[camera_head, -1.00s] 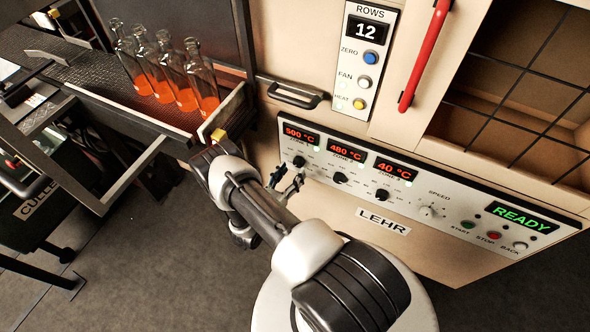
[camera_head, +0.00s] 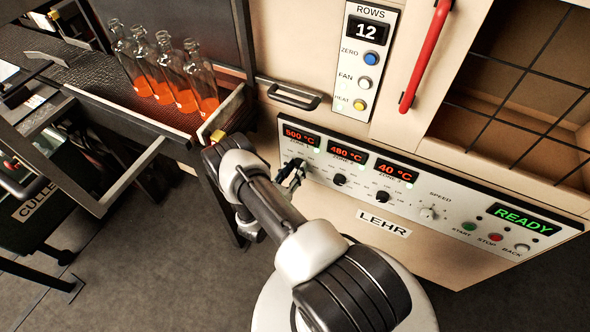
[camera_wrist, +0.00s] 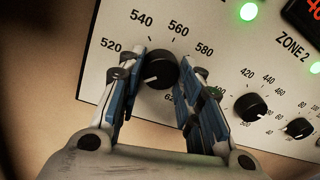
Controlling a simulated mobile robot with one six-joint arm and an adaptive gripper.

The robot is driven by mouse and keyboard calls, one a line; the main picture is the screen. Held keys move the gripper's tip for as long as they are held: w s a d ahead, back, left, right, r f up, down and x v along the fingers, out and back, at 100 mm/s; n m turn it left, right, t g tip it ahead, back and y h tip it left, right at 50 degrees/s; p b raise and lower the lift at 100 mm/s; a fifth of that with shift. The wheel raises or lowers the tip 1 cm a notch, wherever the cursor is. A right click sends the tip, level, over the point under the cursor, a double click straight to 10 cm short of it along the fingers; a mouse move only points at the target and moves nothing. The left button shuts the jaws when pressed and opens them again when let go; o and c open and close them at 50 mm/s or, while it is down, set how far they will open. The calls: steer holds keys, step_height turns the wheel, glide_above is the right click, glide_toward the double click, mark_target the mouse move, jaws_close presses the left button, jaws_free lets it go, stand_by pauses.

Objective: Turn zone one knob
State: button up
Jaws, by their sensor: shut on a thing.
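The zone one knob (camera_wrist: 160,70) is a round black knob on the white lehr panel (camera_head: 437,206), with a dial printed from 520 upward around it. Its pale mark points to the lower left in the wrist view. My gripper (camera_wrist: 164,80) is shut on the knob, one blue-and-grey finger on each side. In the head view my gripper (camera_head: 293,174) is at the left end of the panel and mostly covers that knob. The zone one display (camera_head: 300,135) above it reads 500 °C.
The zone two knob (camera_head: 339,180) and zone three knob (camera_head: 384,197) are to the right, under displays reading 480 °C and 40 °C. A black handle (camera_head: 294,96) sticks out above the panel. Bottles with orange bases (camera_head: 187,100) stand at upper left.

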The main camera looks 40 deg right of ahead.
steer(key=c, duration=0.4)
steer(key=shift+o, duration=0.2)
steer(key=shift+m, duration=0.3)
steer(key=m, duration=0.3)
steer(key=shift+m, duration=0.3)
steer(key=m, duration=0.4)
steer(key=shift+r+y, duration=0.1)
steer(key=shift+y, duration=0.3)
steer(key=m+p, duration=0.1)
steer(key=m, duration=0.3)
steer(key=shift+m+t, duration=0.3)
steer(key=shift+r+m+p, duration=0.1)
steer(key=shift+m+p, duration=0.2)
steer(key=shift+m, duration=1.7)
steer(key=shift+t+y, duration=0.3)
